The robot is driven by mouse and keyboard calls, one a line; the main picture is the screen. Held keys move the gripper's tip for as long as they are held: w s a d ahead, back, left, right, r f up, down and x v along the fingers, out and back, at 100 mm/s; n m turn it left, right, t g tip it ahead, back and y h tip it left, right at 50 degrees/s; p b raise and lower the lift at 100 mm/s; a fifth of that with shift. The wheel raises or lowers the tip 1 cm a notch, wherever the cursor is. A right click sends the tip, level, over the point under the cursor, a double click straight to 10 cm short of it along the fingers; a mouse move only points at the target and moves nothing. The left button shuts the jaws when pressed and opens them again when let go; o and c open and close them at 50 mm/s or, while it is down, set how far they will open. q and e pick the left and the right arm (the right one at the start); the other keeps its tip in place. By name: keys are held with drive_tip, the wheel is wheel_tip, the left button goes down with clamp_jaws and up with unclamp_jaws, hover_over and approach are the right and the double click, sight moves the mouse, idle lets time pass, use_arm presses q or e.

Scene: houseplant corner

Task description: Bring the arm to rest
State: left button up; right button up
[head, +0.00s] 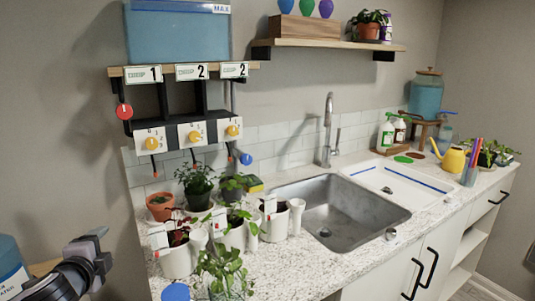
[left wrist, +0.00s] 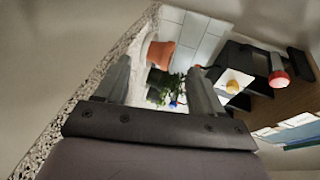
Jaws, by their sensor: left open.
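My left gripper (head: 101,247) is at the lower left of the head view, beside the left end of the counter. It is open, with nothing between its fingers. In the left wrist view its two fingers (left wrist: 160,82) stand apart, and plants and a terracotta pot (left wrist: 160,54) show beyond them at a distance. My right gripper is in neither view.
Several potted plants (head: 178,253) crowd the left part of the speckled counter (head: 290,264). Dials (head: 194,135) and a blue tank (head: 178,40) are on the wall above. A sink (head: 345,215) lies to the right. Grey wall surrounds the gripper.

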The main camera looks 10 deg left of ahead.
use_arm(q)
drive_tip(key=s+d+f+n+g+h, duration=0.1)
drive_tip(key=s+d+f+g+h, duration=0.2)
drive_tip(key=s+f, duration=0.8)
drive_tip(key=s+d+f+n+g+h, duration=0.15)
drive_tip(key=s+d+f+h, duration=0.25)
drive_tip(key=s+f, duration=0.7)
drive_tip(key=d+f+n, duration=0.2)
drive_tip(key=d+n, duration=0.2)
drive_tip(key=d, duration=0.4)
drive_tip(key=d+f+n+t, duration=0.1)
drive_tip(key=d+n, duration=0.3)
drive_tip(key=d, duration=0.5)
drive_tip(key=shift+w+d+f+n, duration=0.15)
drive_tip(key=shift+w+f+n, duration=0.2)
drive_tip(key=shift+f, duration=0.1)
drive_tip(key=shift+t, duration=0.25)
